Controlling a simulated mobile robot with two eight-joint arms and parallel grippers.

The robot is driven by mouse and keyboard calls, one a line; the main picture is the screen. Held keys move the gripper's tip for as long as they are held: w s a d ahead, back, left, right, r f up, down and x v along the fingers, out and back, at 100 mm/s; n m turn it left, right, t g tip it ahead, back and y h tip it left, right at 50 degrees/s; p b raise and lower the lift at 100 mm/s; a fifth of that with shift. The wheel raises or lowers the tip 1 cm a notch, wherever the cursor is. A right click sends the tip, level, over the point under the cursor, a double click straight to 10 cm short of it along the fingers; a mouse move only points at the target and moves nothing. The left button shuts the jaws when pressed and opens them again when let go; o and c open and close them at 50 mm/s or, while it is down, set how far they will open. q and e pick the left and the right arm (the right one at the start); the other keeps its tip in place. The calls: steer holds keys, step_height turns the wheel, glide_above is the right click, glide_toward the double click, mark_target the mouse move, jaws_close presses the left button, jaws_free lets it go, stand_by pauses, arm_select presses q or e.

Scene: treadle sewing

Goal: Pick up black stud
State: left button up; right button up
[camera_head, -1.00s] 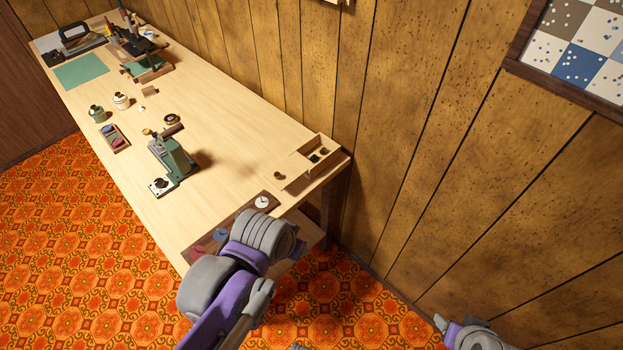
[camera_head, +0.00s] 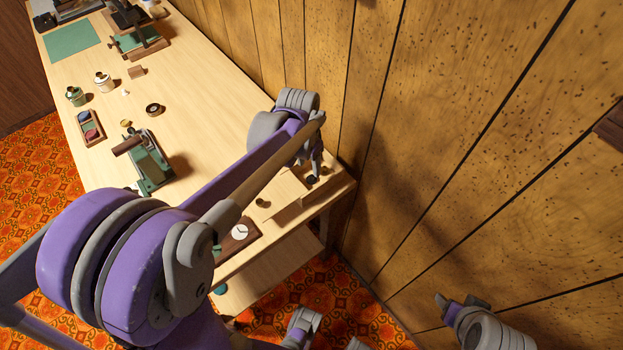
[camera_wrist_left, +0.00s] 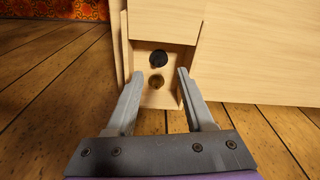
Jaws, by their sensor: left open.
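In the left wrist view, a round black stud (camera_wrist_left: 158,59) lies in an open compartment at the end of a light wooden tray (camera_wrist_left: 136,40). The black stud is just beyond. In the head view my left gripper (camera_head: 315,168) is over the tray at the table's right end, partly hiding it.
The wood-panelled wall (camera_head: 400,150) stands close behind the tray. A green press (camera_head: 150,165), a dark roll (camera_head: 153,109) and small jars (camera_head: 76,96) stand further left on the table (camera_head: 205,90). A brown board with a white disc (camera_head: 240,231) lies near the front edge.

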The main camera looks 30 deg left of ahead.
mark_target(312, 176)
arm_select(q)
steer(key=f, duration=0.5)
steer(key=shift+w+d+f+b, duration=0.15)
steer(key=shift+w+f+b, duration=0.15)
steer(key=shift+w, duration=0.1)
steer(key=shift+r, duration=0.1)
jaws_close()
